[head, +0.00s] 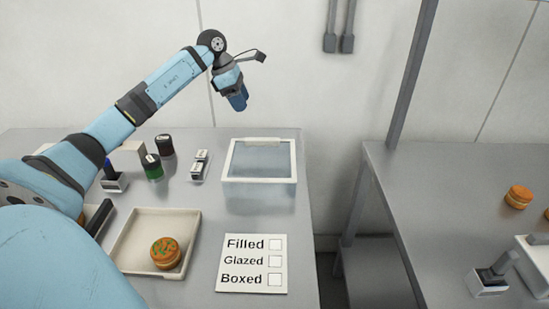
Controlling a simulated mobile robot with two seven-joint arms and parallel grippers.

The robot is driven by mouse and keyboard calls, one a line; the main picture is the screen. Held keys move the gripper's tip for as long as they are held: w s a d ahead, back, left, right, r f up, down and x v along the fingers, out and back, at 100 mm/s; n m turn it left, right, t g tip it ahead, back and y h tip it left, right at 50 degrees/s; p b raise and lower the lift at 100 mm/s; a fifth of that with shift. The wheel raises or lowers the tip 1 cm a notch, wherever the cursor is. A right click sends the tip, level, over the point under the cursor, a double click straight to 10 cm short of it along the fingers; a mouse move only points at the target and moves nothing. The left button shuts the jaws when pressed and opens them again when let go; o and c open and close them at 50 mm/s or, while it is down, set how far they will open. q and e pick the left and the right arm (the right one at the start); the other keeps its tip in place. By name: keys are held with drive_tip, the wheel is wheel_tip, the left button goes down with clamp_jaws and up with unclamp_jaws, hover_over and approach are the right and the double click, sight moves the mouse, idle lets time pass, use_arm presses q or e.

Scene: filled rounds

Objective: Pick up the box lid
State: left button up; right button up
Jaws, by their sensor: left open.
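A clear box (258,197) with a white-rimmed top stands at the back right of the left table. The box lid (230,161) appears to be this white frame with a clear pane, with a pale strip along its back edge. I cannot tell whether it is fully seated. My left gripper (239,103) hangs in the air above and behind the lid, pointing down, apart from it. It is open and nothing shows in it. My right gripper is out of view.
A tray (190,222) holds a round bun with green bits (165,253). A checklist card (252,264) reads Filled, Glazed, Boxed, with empty squares. Jars (153,168) and small holders stand at the left. A gap separates the right table (430,200), which holds more buns (518,196).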

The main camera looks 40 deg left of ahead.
use_arm(q)
approach(262, 139)
drive_tip(key=shift+d+f, duration=0.25)
drive_tip(key=shift+f, duration=0.35)
drive_tip(key=shift+d+f, duration=0.25)
drive_tip(key=shift+f, duration=0.35)
drive_tip(key=shift+w+a+p+x, duration=0.1)
drive_tip(key=shift+w+p+x, duration=0.15)
drive_tip(key=shift+x, duration=1.25)
drive_tip(key=shift+w+a+p+x, duration=0.15)
drive_tip(key=shift+p+x, duration=0.15)
drive_tip(key=shift+x, duration=1.25)
drive_tip(key=shift+s+r, duration=0.1)
drive_tip(key=shift+c, duration=0.5)
clamp_jaws()
